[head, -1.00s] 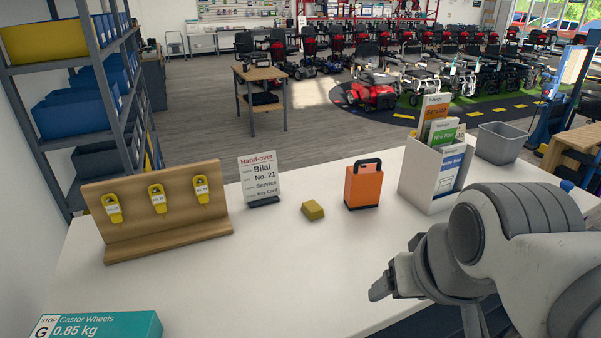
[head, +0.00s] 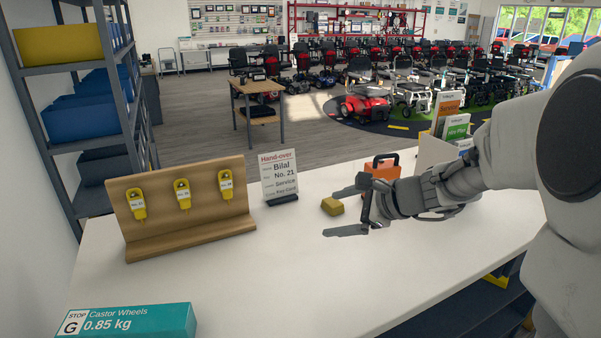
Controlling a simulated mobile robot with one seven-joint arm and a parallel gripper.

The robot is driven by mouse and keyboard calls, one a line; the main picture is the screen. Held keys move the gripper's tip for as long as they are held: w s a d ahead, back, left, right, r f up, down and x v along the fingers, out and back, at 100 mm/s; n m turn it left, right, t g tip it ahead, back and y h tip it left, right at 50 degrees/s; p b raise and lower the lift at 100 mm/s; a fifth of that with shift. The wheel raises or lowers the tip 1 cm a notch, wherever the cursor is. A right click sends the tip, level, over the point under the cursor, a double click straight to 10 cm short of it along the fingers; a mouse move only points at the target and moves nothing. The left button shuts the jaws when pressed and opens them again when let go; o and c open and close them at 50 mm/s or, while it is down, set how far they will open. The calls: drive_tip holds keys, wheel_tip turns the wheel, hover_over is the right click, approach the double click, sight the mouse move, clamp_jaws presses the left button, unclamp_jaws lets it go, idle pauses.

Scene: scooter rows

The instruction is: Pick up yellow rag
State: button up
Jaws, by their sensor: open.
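The yellow rag (head: 333,206) is a small folded block lying on the white counter (head: 290,262), right of the hand-over sign. My gripper (head: 345,212) reaches in from the right with its jaws open and pointing left. In the picture the rag shows between the two spread fingers, near the upper fingertip. I cannot tell whether the gripper is at the rag's height or above it, and no contact is clear.
An orange box with a black handle (head: 381,165) stands just behind my gripper, partly hidden. A hand-over sign (head: 279,178) and a wooden key board (head: 190,235) stand left. A teal castor wheels box (head: 150,322) lies at the front left. The counter's front middle is clear.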

drive_tip(key=w+d+f+m+t, duration=0.1)
drive_tip(key=w+d+f+m, duration=0.1)
drive_tip(key=w+d+m, duration=0.1)
drive_tip(key=w+d+f+m+t+h+b, duration=0.1)
drive_tip(key=w+d+f+m, duration=0.2)
drive_tip(key=w+m, duration=0.1)
drive_tip(key=w+d+f+m+t, duration=0.2)
drive_tip(key=w+d+f+m, duration=0.1)
drive_tip(key=d, duration=0.1)
drive_tip(key=shift+w+d+f+m+h+b, duration=0.1)
drive_tip(key=shift+w+m+h+b, duration=0.15)
drive_tip(key=shift+m+h+b, duration=0.05)
drive_tip(key=shift+w+d+f, duration=0.1)
drive_tip(key=shift+w+f, duration=0.05)
drive_tip(key=shift+w, duration=0.1)
approach(334, 202)
drive_tip(key=x, duration=0.5)
drive_tip(key=shift+s+a+f+b, duration=0.2)
drive_tip(key=shift+f+b, duration=0.1)
drive_tip(key=shift+f, duration=0.1)
drive_tip(key=shift+w+r+x, duration=0.1)
drive_tip(key=shift+r+x, duration=0.05)
drive_tip(key=shift+x, duration=1.25)
drive_tip(key=shift+w+r+x, duration=0.15)
drive_tip(key=shift+x, duration=1.2)
drive_tip(key=shift+d, duration=0.15)
drive_tip(key=c, duration=1.4)
